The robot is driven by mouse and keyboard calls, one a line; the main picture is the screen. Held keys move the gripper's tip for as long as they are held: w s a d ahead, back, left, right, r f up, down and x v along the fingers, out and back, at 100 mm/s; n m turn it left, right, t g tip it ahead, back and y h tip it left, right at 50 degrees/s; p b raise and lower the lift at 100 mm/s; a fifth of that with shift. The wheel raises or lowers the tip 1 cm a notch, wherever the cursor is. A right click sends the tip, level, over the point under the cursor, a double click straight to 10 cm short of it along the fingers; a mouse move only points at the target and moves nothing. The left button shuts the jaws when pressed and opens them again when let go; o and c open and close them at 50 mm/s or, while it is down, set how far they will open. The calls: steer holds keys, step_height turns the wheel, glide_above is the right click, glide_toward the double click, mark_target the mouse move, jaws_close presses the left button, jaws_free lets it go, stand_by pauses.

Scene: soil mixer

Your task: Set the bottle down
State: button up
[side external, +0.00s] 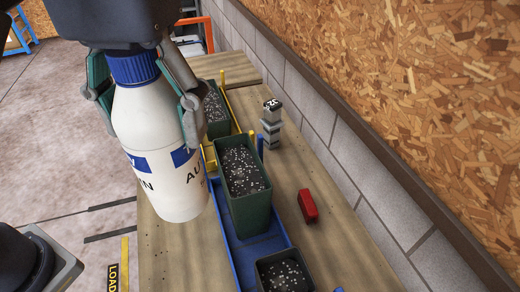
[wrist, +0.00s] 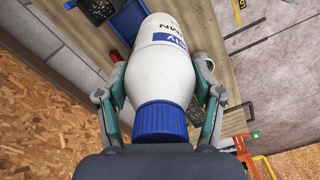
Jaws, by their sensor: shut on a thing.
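The bottle (side external: 158,143) is white with a blue cap and a blue and black label. My gripper (side external: 142,100) is shut on the bottle at its shoulder, just below the cap, with one finger on each side. The bottle hangs nearly upright at the left of the side external view and hides part of the bench (side external: 160,250); I cannot tell how high its base is above the wood. In the wrist view the bottle (wrist: 161,65) fills the middle between my fingers (wrist: 162,95), cap nearest the camera.
A green pot of speckled soil (side external: 240,180) stands in a blue tray (side external: 232,262), with a smaller dark pot (side external: 284,274) in front. Another soil pot (side external: 215,110) stands behind. A red block (side external: 308,206) and a stacked grey piece (side external: 271,123) sit by the wall.

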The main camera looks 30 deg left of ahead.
steer(key=w+d+f, duration=0.4)
steer(key=w+d, duration=0.3)
steer(key=d, duration=0.2)
steer(key=w+d+f, duration=0.4)
steer(key=w+d, duration=0.3)
steer(key=d, duration=0.2)
step_height(320, 180, down, 19)
steer(key=d, duration=0.2)
steer(key=shift+w+r, duration=0.15)
steer(key=shift+r, duration=0.05)
steer(key=shift+f, duration=0.1)
steer(key=shift+f, duration=0.15)
steer(key=o, duration=1.7)
